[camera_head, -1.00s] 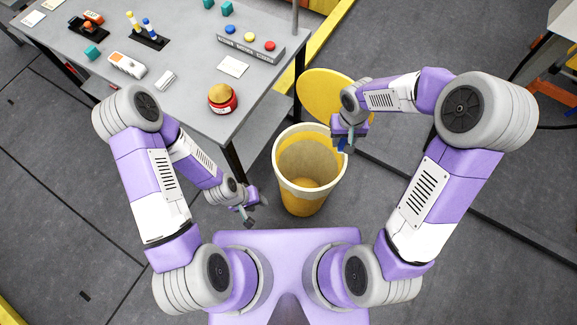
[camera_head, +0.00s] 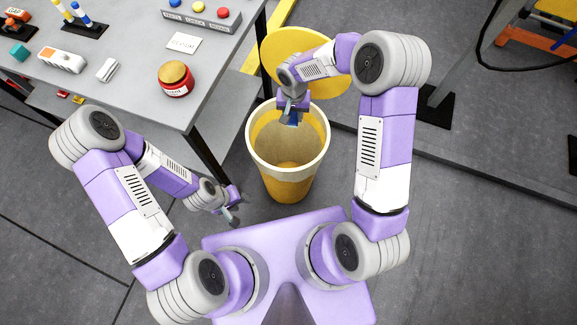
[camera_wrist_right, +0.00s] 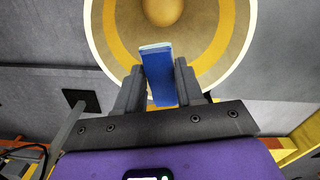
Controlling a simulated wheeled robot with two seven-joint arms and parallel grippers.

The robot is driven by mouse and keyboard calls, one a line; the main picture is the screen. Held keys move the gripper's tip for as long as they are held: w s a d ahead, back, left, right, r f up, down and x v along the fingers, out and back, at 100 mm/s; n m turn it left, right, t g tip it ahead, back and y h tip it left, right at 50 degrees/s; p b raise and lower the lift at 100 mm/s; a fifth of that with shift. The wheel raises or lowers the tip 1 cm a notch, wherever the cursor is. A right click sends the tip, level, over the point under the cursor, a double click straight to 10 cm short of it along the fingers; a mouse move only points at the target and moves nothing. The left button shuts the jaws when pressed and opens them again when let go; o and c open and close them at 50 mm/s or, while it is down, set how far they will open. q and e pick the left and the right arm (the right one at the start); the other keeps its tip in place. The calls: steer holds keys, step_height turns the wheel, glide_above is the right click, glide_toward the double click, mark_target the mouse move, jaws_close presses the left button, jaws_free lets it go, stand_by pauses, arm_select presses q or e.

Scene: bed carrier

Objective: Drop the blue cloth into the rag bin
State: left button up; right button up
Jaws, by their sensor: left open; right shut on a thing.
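The blue cloth (camera_wrist_right: 159,75) is a flat blue strip held between the fingers of my right gripper (camera_wrist_right: 157,88) in the right wrist view. In the head view the cloth (camera_head: 293,118) shows just below my right gripper (camera_head: 292,112), over the far side of the bin's mouth. The rag bin (camera_head: 288,186) is a yellow, round, open-topped bin with a pale rim, and its rim (camera_wrist_right: 98,45) also shows in the right wrist view. A round ball-like shape is visible at the bin's bottom. My left gripper (camera_head: 232,212) is open and empty, left of the bin.
A grey workbench (camera_head: 135,85) stands at the left, with a red jar (camera_head: 175,80), a button box (camera_head: 200,14) and other small items on it. A yellow round disc (camera_head: 300,60) is behind the bin.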

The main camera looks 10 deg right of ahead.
steer(key=shift+f+b, duration=1.6)
steer(key=shift+f, duration=1.05)
steer(key=o, duration=1.1)
steer(key=shift+r, duration=0.15)
step_height(320, 180, up, 7)
steer(key=p, duration=0.2)
steer(key=shift+r+p, duration=0.2)
steer(key=shift+p, duration=0.1)
steer(key=shift+s, duration=0.1)
